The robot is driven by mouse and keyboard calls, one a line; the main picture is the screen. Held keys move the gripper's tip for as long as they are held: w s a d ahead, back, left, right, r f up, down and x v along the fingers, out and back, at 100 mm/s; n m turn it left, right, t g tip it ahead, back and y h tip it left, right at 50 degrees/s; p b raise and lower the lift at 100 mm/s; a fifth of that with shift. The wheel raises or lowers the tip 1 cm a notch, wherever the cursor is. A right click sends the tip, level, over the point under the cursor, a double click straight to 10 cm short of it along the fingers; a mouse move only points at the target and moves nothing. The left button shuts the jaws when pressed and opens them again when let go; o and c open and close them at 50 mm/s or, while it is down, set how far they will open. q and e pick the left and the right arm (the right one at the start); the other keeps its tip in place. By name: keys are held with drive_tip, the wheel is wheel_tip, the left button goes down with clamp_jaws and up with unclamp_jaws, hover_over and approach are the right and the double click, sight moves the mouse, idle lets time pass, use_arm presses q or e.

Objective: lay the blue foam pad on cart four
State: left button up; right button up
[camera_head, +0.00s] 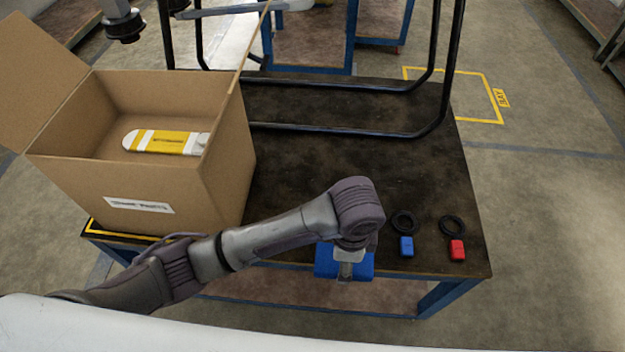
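A blue piece that looks like the foam pad (328,262) is at the front edge of the dark-topped table (335,180). My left arm comes in from the left, and its gripper (346,270) points down right at the blue piece. The wrist hides part of the piece. I cannot tell whether the fingers are closed on it or whether it is lifted clear of the tabletop. My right gripper is not in view. No readable number marks any cart here, so I cannot tell which is cart four.
An open cardboard box (140,185) holds a yellow and white item (165,142) at left. Black tubular legs (350,132) stand on the table's back half. Two black rings (403,222), a small blue block (406,247) and a red one (457,250) lie at right. A yellow-outlined floor area (487,85) lies beyond.

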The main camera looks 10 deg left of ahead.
use_arm(q)
drive_tip(key=w+f, duration=0.1)
drive_tip(key=w, duration=0.1)
drive_tip(key=w+a+f, duration=0.2)
drive_tip(key=w, duration=0.1)
drive_tip(key=shift+w+a+f, duration=0.2)
drive_tip(key=shift+w+f, duration=0.1)
drive_tip(key=w+f, duration=0.1)
drive_tip(key=w, duration=0.1)
drive_tip(key=w+a+f, duration=0.1)
drive_tip(key=w, duration=0.1)
drive_tip(key=shift+w+a+f+b, duration=0.1)
drive_tip(key=shift+f+b, duration=0.2)
drive_tip(key=shift+b, duration=0.05)
wheel_tip(320, 180, down, 3)
drive_tip(key=shift+f, duration=0.45)
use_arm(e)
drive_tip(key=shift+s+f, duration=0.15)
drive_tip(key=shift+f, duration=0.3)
use_arm(q)
drive_tip(key=shift+f, duration=0.1)
drive_tip(key=o, duration=0.7)
drive_tip(key=shift+o, duration=0.2)
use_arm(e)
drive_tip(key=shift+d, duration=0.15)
